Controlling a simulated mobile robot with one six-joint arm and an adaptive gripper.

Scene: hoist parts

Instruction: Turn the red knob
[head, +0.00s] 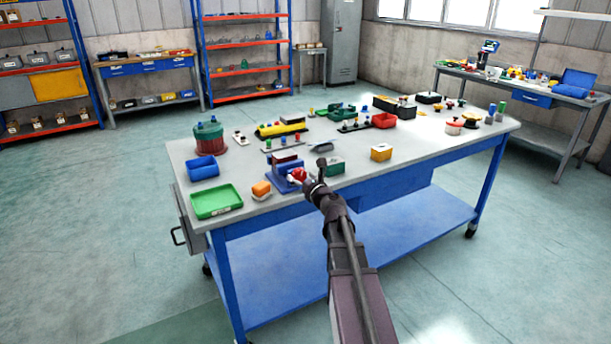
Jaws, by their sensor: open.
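A red knob (298,174) shows on the front right of a blue fixture (281,182) near the front edge of the table, left of centre. My arm reaches up from the bottom of the picture. My gripper (306,183) is at the knob's right side, very close to it. The gripper is open, but its fingers are small and dark here. I cannot tell whether they touch the knob or reach around it. Part of the knob and the fixture's right side may be hidden by the gripper.
Several other parts stand farther back. The front right tabletop is mostly clear.

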